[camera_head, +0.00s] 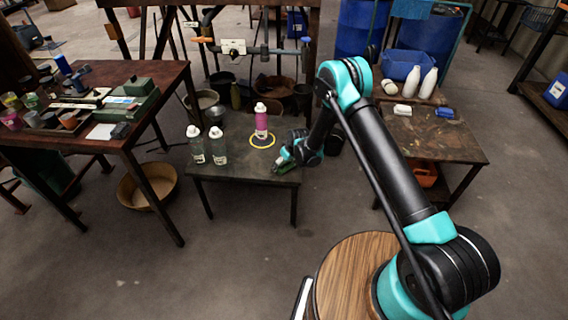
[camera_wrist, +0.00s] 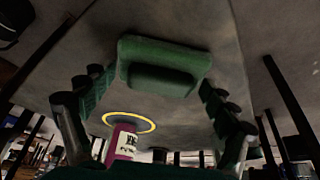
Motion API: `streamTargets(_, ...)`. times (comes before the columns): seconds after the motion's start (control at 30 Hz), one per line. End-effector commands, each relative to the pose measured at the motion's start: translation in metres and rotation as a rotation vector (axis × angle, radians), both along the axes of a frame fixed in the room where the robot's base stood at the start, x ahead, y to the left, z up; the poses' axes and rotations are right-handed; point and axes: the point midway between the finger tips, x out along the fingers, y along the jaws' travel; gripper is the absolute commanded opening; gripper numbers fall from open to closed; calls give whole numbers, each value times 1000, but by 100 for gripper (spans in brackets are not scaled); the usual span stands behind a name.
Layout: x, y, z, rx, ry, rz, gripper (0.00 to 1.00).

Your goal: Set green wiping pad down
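The green wiping pad (camera_wrist: 165,52) lies on the small dark table (camera_head: 235,175), near its right edge. In the wrist view it is between the fingertips, with its thicker block facing me. My gripper (camera_wrist: 155,85) is open, with one finger on each side of the pad and a small gap showing at each side. In the head view my gripper (camera_head: 284,160) is low over the table's right side, and the pad (camera_head: 284,169) shows only as a green sliver beneath it.
A pink bottle (camera_head: 261,122) stands within a yellow ring (camera_head: 262,141) on the same table, left of my gripper. Two clear white-capped bottles (camera_head: 195,147) (camera_head: 217,148) stand at its left. A brown side table (camera_head: 430,135) with white bottles and a blue bin is at right.

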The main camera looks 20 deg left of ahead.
Motion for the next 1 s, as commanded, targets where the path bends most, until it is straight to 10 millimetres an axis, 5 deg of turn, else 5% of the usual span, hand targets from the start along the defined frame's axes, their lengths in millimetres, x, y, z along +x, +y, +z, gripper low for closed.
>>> streamTargets(0.57, -1, -2, 9, 0, 0, 0, 100)
streamTargets(1.0, -16, -27, 78, 0, 0, -1, 100)
